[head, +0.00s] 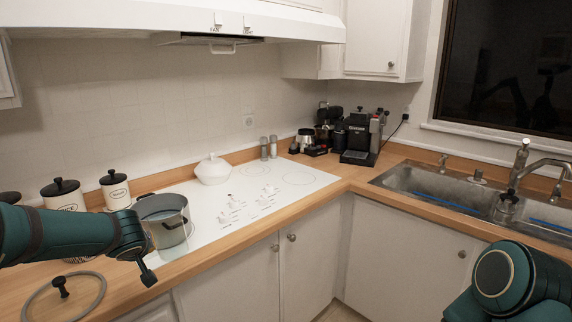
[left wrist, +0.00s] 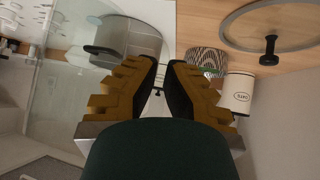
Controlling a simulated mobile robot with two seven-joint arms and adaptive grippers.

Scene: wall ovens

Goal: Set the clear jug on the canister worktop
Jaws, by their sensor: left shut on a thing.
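My left gripper (head: 147,272) reaches in from the left, low over the front of the worktop beside the steel pot. The canister worktop (head: 30,282) is the wooden counter at left. White canisters with black lids (head: 63,194) stand along its back; one also shows in the left wrist view (left wrist: 238,92). My right gripper is out of view.
A steel pot (head: 165,213) stands at the hob's left edge. A glass lid (head: 62,290) with a black knob lies on the front worktop. A white pot (head: 212,168) and shakers (head: 268,147) stand behind the hob (head: 250,205). A coffee machine (head: 358,140) and sink (head: 430,185) are farther right.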

